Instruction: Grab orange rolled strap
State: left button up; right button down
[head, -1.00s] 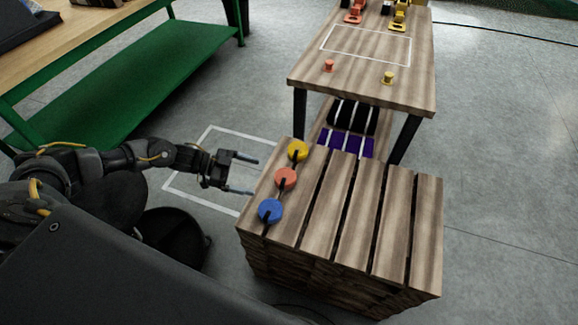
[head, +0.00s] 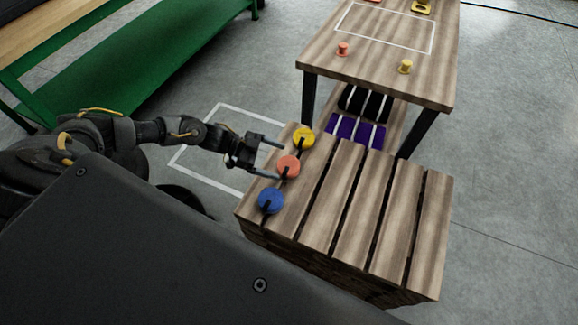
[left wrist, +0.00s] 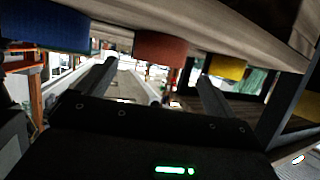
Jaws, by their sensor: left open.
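The orange rolled strap (head: 288,166) lies on the left edge of the slatted wooden pallet stack (head: 345,200), between a yellow rolled strap (head: 303,138) and a blue rolled strap (head: 270,200). My left gripper (head: 272,158) is open and empty, with its fingertips close to the left side of the orange strap. In the left wrist view the orange strap (left wrist: 160,49) shows at the top, between the blue strap (left wrist: 47,28) and the yellow strap (left wrist: 227,67). The two fingers stand apart below it. Whether a finger touches it, I cannot tell. My right gripper is out of view.
Behind the pallet stack stands a wooden table (head: 385,45) with a small orange piece (head: 343,48) and a yellow piece (head: 405,66) on top. Purple and black items (head: 355,132) sit on its lower shelf. A green bench (head: 130,65) stands at the upper left.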

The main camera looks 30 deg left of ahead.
aim_at(289, 164)
pick_arm(q)
jog(key=shift+d, duration=0.3)
jog(key=x, duration=0.3)
jog(key=shift+w+d+f, duration=0.15)
jog(key=shift+d, duration=0.2)
jog(key=shift+w+d+f, duration=0.1)
jog(key=shift+d, duration=0.25)
jog(key=shift+f, duration=0.1)
jog(key=shift+c, duration=0.8)
jog(key=c, duration=1)
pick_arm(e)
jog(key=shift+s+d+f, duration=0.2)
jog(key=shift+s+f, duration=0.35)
